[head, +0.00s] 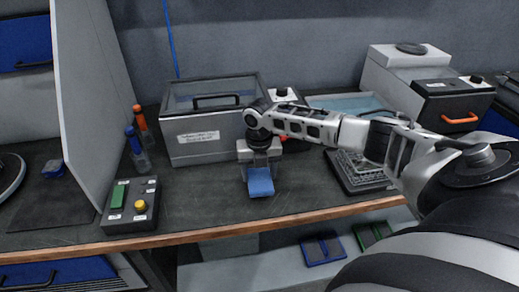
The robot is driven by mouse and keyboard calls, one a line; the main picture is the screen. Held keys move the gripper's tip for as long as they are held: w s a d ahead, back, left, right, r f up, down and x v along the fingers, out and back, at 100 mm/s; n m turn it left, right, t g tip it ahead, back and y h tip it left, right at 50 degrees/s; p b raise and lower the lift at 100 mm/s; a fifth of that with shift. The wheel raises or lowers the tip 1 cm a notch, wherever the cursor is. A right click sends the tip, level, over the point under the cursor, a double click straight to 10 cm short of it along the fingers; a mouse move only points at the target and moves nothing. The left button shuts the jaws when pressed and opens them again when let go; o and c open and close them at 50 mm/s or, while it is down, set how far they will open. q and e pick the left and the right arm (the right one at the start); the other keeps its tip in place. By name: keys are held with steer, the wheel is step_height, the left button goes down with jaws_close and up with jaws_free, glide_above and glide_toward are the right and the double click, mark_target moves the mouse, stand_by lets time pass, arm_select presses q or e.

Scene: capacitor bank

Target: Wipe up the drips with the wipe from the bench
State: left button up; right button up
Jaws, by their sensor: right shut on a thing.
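My right gripper (260,170) reaches in from the right and points down over the dark bench (200,208), near its front edge. It is shut on a blue wipe (260,183), which hangs flat below the fingers. I cannot tell whether the wipe touches the bench top. No drips can be made out; any under the wipe are hidden. My left gripper is not in view.
A lidded grey box (210,135) stands just behind the gripper. A grey rack (355,175) is to the right. The bench front edge (200,236) is close.

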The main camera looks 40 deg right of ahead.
step_height(320, 180, up, 3)
steer(key=shift+p, duration=1.2)
step_height(320, 180, up, 3)
steer(key=p, duration=0.3)
steer(key=shift+w, duration=0.1)
steer(key=shift+r, duration=0.1)
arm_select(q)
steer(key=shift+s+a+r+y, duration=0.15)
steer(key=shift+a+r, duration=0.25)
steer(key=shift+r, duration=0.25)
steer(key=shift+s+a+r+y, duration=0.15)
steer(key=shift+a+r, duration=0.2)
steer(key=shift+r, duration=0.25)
